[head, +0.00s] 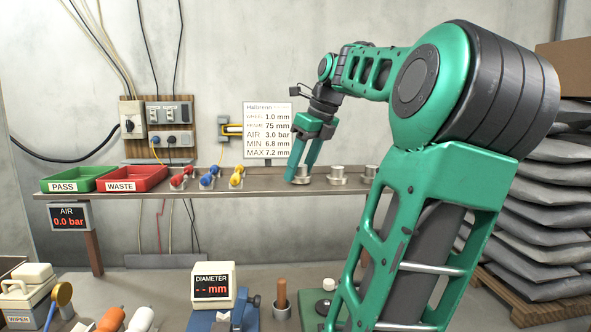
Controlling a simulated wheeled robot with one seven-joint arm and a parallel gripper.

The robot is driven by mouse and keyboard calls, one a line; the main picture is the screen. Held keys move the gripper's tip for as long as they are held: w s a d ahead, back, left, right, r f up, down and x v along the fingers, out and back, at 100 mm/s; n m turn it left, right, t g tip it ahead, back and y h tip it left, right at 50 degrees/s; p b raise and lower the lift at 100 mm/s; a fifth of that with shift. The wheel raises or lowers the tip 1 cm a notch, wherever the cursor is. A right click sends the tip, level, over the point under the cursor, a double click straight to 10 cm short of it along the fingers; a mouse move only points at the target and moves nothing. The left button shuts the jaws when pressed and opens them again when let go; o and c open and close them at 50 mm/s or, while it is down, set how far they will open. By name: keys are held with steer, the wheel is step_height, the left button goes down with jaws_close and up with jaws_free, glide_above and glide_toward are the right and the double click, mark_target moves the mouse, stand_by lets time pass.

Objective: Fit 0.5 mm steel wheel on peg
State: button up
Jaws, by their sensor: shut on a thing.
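My gripper (299,178) points down at the back shelf and is shut on a small silver wheel (301,181). The wheel is partly hidden by the fingers and sits at shelf level; I cannot tell whether it touches the shelf. Two similar silver wheels, one in the middle (337,176) and one at the right (371,172), stand on the shelf to its right. No size marks on the wheels can be read. I cannot make out the peg for certain.
The shelf (220,189) also holds a green PASS tray (68,186), a red WASTE tray (135,186) and several coloured connectors (209,178). A white card (268,130) reads "1.0 mm". Below stand a DIAMETER display (212,284) and a blue vise-like device (222,320).

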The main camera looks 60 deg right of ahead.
steer(key=shift+f, duration=0.25)
stand_by(0.4)
steer(key=o, duration=1.2)
steer(key=shift+o, duration=0.2)
steer(key=v, duration=1)
steer(key=shift+r, duration=0.35)
